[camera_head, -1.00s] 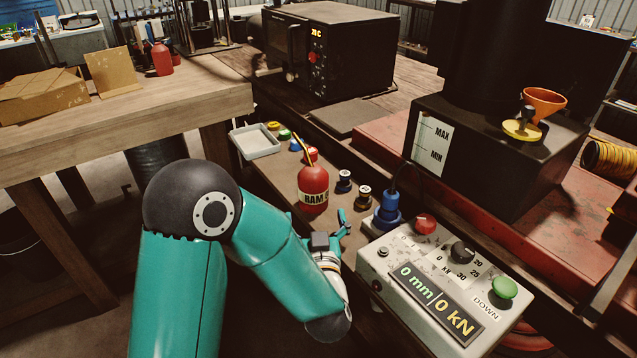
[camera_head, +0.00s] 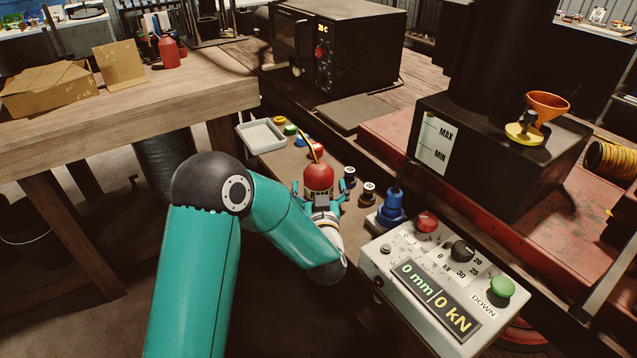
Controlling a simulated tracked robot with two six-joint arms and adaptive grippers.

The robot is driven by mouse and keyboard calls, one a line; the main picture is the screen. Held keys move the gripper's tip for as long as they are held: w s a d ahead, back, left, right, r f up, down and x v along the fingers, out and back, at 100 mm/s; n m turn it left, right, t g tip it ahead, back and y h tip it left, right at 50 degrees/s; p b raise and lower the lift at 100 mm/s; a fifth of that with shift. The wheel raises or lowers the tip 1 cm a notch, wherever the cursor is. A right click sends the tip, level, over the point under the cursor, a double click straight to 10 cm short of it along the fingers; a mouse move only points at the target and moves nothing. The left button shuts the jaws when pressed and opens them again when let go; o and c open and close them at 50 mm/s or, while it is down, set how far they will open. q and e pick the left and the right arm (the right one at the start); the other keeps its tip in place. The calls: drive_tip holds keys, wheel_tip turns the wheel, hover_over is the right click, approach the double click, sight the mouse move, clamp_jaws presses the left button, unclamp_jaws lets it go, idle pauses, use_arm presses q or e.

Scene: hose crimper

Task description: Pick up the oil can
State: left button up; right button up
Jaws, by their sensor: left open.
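The red oil can (camera_head: 318,176) with a thin yellow spout stands upright on the narrow wooden shelf in the middle of the head view. My left gripper (camera_head: 320,190) is at the can's near side, with its teal fingers spread to the left and right of the can's body. The gripper is open. The lower part of the can and its label are mostly hidden behind the gripper; I cannot tell whether the fingers touch it. My right gripper is not in view.
Small dark spools (camera_head: 349,177) stand just right of the can. A grey control box (camera_head: 385,262) with a blue connector (camera_head: 392,207) is nearer right. A white tray (camera_head: 262,137) and coloured caps lie behind. Another red bottle (camera_head: 168,52) stands on the left workbench (camera_head: 130,115).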

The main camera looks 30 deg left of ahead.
use_arm(q)
drive_tip(key=c, duration=1.4)
drive_tip(key=shift+r, duration=0.1)
drive_tip(key=shift+c, duration=1.4)
drive_tip(key=shift+r, duration=0.15)
